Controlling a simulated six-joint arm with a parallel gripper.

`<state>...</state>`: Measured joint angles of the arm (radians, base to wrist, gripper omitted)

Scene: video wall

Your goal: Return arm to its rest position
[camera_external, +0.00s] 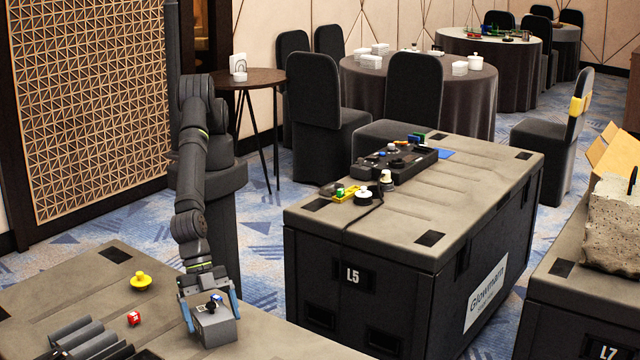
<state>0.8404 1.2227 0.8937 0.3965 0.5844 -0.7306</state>
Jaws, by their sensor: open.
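My arm (190,170) reaches down from its stand to the grey case top in the foreground. My gripper (209,312) points downward with its blue fingers spread apart, one on each side of a small grey box (217,331). A small dark and blue piece (215,303) shows on top of the box, between the fingers. I cannot tell whether the fingers touch the box.
On the same case top (70,285) are a yellow knob-like piece (141,281), a red cube (134,318) and dark ridged holders (85,340). Case L5 (480,190) carries a black device (400,160) and small parts. A stone block (612,225) stands at right.

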